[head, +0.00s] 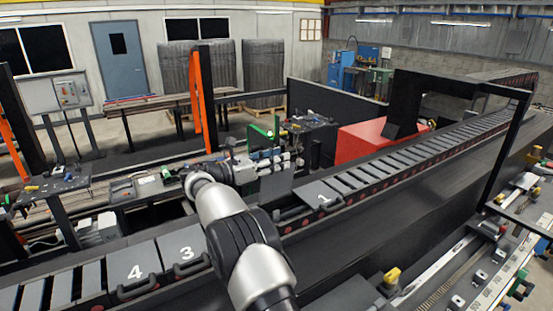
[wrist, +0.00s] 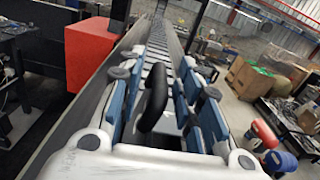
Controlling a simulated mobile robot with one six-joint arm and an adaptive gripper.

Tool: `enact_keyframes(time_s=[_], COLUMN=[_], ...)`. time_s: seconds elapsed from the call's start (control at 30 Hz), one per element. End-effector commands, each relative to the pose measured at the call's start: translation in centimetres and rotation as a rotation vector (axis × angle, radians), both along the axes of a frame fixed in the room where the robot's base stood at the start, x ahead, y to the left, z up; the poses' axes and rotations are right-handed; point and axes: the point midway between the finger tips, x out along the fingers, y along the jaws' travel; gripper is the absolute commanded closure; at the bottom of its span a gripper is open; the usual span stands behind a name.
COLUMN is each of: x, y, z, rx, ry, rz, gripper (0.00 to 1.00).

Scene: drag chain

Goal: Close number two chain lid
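The drag chain runs from lower left to upper right in the head view. Its lids numbered 4 (head: 135,270), 3 (head: 184,250) and 1 (head: 320,192) lie flat. No number 2 shows; the stretch between lids 3 and 1 is largely hidden behind my arm. My gripper (head: 283,170) is over that stretch, just left of lid 1. In the wrist view my gripper (wrist: 162,88) has its blue-padded fingers apart, with a black handle (wrist: 152,100) between them. Gaps show beside the handle. I cannot tell which lid it belongs to.
A red housing (head: 372,140) stands behind the chain, also in the wrist view (wrist: 88,52). A black frame (head: 505,150) arches over the chain at right. An orange post (head: 195,95) stands behind. A bench with tools (head: 490,255) is at front right.

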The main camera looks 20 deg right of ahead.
Motion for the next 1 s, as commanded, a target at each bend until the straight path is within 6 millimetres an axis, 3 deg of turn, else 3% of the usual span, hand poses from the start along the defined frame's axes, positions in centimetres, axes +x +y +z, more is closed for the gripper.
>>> enact_keyframes(time_s=[0.23,0.7,1.0], x=[0.02,0.02,0.02], y=[-0.08,-0.05,-0.04], z=[-0.04,-0.03,-0.06], rx=[0.0,0.0,0.0], ry=[0.0,0.0,0.001], rz=[0.0,0.0,0.001], gripper=[0.68,0.99,1.0])
